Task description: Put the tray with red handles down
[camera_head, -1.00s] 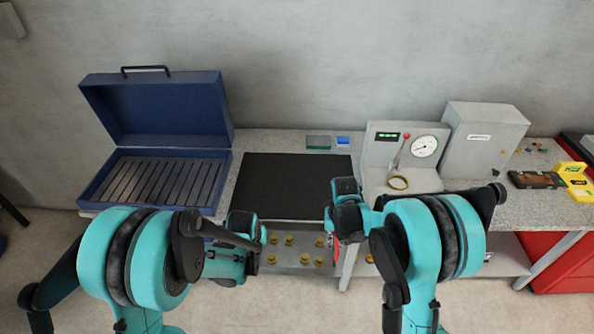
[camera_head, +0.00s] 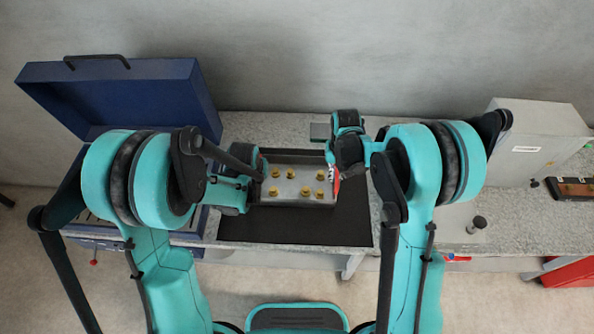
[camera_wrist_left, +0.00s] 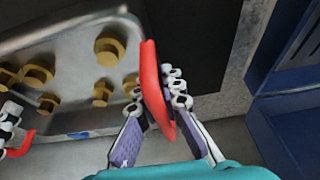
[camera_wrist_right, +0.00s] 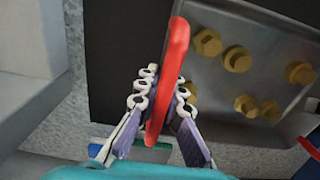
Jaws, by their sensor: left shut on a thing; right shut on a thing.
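The grey metal tray (camera_head: 296,205) holds several brass fittings and is between my two grippers, over the black mat (camera_head: 285,230) on the bench. My left gripper (camera_wrist_left: 160,115) is shut on one red handle (camera_wrist_left: 152,80). My right gripper (camera_wrist_right: 163,110) is shut on the other red handle (camera_wrist_right: 172,70), which also shows beside that gripper (camera_head: 334,178) in the head view. The tray looks roughly level. I cannot tell whether its underside touches the mat. My left gripper in the head view (camera_head: 258,185) hides the left handle.
An open blue case (camera_head: 130,95) stands left of the mat, partly hidden by my left arm. A grey cabinet (camera_head: 530,145) stands at the right on the speckled bench top (camera_head: 270,125). A dark knob (camera_head: 478,224) stands near the right front edge.

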